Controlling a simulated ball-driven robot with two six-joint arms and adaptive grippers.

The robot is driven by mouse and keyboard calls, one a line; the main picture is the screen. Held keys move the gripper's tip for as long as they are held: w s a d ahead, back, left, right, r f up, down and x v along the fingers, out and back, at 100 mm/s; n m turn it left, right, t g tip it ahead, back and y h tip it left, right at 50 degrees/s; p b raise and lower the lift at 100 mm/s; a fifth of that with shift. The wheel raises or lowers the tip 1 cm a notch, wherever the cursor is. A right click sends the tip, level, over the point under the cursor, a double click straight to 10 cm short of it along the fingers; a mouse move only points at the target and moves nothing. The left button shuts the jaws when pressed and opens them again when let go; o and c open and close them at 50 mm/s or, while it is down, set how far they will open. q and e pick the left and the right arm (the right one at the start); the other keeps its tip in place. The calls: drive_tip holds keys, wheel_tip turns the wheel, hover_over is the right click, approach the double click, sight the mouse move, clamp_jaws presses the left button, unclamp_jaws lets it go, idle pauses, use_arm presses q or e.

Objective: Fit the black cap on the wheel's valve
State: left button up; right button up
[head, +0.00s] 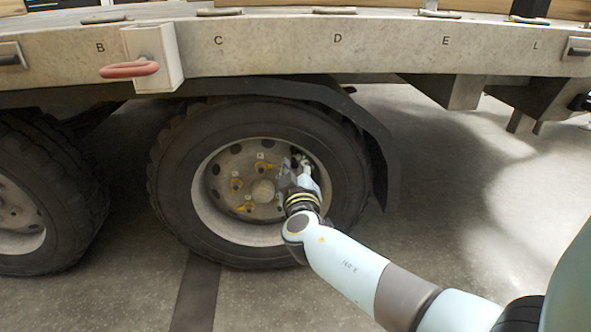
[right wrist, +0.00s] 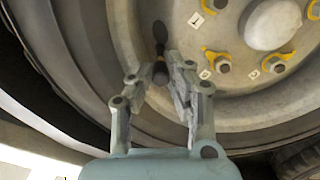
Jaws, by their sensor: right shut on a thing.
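The wheel (head: 208,218) is a black tyre on a pale rim under the trailer, with yellow markers around its nuts. My right gripper (head: 304,167) reaches the right side of the rim; it also shows in the right wrist view (right wrist: 157,74). Its fingers are shut on a small dark piece, which looks like the black cap (right wrist: 160,73). Just beyond it, almost in line, is a narrow dark shape on the rim, perhaps the valve (right wrist: 160,36). I cannot tell whether the two touch. My left gripper is not in view.
The trailer's side rail (head: 270,32), with lettered marks and a red handle (head: 130,69), runs above. A dark mudguard (head: 379,140) curves over the wheel's right side. Another wheel (head: 60,190) stands at left. The floor (head: 470,230) at right is clear.

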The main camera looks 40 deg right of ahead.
drive_tip(key=shift+x, duration=0.85)
clamp_jaws()
drive_tip(key=o, duration=0.9)
unclamp_jaws()
drive_tip(key=shift+w, duration=0.1)
drive_tip(key=shift+c, duration=0.2)
drive_tip(key=shift+o, duration=1)
drive_tip(key=shift+o, duration=0.7)
drive_tip(key=shift+d+r, duration=0.1)
